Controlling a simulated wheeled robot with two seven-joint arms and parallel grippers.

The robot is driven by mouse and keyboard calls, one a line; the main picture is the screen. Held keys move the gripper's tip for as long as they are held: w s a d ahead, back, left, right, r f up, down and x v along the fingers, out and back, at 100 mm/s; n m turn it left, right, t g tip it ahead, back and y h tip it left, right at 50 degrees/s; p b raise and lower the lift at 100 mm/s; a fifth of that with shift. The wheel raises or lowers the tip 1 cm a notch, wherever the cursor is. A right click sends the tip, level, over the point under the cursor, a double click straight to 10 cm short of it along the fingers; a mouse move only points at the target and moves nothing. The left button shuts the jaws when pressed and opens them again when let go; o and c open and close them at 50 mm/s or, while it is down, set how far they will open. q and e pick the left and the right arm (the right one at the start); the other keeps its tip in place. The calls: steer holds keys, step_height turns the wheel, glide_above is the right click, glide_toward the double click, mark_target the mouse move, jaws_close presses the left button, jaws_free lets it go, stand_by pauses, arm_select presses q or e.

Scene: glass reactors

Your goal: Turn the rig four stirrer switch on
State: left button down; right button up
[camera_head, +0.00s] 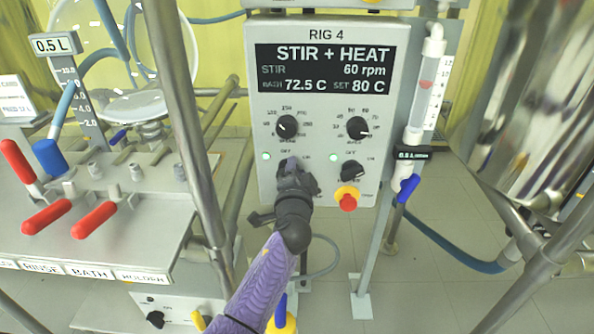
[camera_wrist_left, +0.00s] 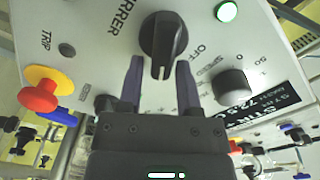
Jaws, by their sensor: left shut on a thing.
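The rig four control box (camera_head: 330,110) faces me, with "RIG 4" at its top. Its display (camera_head: 331,70) reads "STIR + HEAT", STIR 60 rpm, bath 72.5 C and set 80 C. The stirrer switch, a black knob (camera_wrist_left: 163,45), shows in the left wrist view beside lettering ending in "RRER" and an "OFF" mark. My left gripper (camera_head: 296,172) is at the lower left of the box and hides this switch in the head view. In the wrist view its two fingers (camera_wrist_left: 159,75) are on either side of the knob, shut on it. A lit green lamp (camera_wrist_left: 227,12) is near the knob.
A red stop button (camera_head: 348,198) on a yellow base and another black switch (camera_head: 352,170) are right of the gripper. Two dials sit above. A metal post (camera_head: 190,120) stands left, near my arm.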

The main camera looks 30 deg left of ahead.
arm_select(q)
steer(key=shift+s+a+f, duration=0.1)
steer(key=shift+s+f, duration=0.05)
steer(key=shift+f, duration=0.25)
steer(key=c, duration=0.5)
jaws_free()
steer(key=shift+a, duration=0.1)
steer(key=shift+c, duration=0.2)
steer(key=shift+r, duration=0.25)
steer(key=p+v, duration=0.2)
steer(key=v, duration=0.8)
steer(key=shift+p, duration=0.3)
